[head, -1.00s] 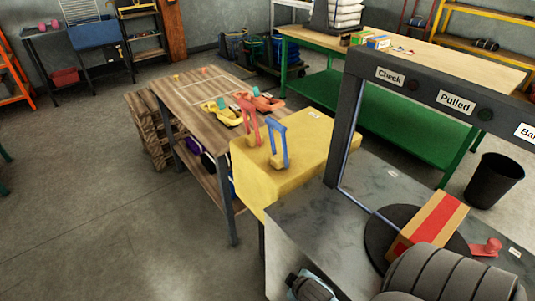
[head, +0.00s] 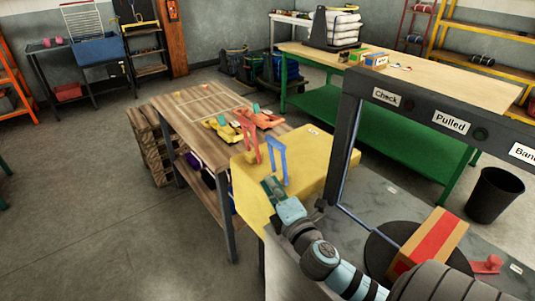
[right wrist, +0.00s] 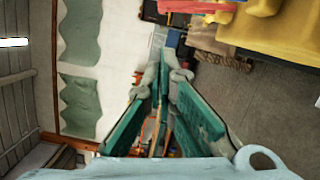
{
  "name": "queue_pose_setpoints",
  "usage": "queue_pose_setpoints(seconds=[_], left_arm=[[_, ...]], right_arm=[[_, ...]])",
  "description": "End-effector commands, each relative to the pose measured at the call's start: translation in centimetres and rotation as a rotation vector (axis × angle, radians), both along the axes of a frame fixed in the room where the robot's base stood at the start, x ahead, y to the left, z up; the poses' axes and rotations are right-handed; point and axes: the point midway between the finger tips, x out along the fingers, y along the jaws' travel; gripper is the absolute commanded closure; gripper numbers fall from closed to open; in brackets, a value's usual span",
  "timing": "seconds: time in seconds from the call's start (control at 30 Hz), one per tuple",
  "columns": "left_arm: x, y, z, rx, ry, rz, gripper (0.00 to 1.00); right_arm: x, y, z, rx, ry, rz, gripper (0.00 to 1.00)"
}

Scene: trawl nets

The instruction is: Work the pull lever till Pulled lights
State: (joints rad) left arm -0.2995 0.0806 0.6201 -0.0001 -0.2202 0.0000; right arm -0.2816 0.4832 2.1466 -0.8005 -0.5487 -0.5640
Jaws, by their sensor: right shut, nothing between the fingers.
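A yellow block (head: 322,165) stands in the middle of the head view. It carries a red lever handle (head: 249,150) and a blue lever handle (head: 279,160), both upright. Which one is the pull lever I cannot tell. The "Pulled" label (head: 451,122) is on a dark frame, and the lamp (head: 480,133) beside it looks dark. My right gripper (head: 271,186) is shut and empty, just in front of the block near the blue handle's foot; contact cannot be told. Its teal fingers show in the right wrist view (right wrist: 161,70). My left gripper is not in view.
The dark frame (head: 350,125) rises right of the block. A wooden table (head: 190,120) with clamps stands left. Open floor lies at left.

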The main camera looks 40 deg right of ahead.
Motion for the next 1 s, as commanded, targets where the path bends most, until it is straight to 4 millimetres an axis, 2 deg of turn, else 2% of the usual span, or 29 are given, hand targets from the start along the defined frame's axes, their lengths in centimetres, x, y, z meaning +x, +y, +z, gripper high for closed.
queue_pose_setpoints(seconds=[0.17, 0.6, 0.8, 1.0], left_arm=[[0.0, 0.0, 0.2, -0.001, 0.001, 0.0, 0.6], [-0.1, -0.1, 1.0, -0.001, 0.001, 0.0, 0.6], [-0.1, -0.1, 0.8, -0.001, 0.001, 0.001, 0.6], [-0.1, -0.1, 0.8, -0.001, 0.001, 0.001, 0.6]], right_arm=[[1.4, -0.4, 0.1, 0.002, -0.001, -0.002, 1.0], [9.8, -3.0, 0.6, 0.002, 0.001, -0.003, 1.0], [9.5, -5.9, 1.0, 0.001, 0.003, -0.002, 1.0], [9.5, -6.5, 1.2, 0.005, 0.002, 0.0, 1.0]])
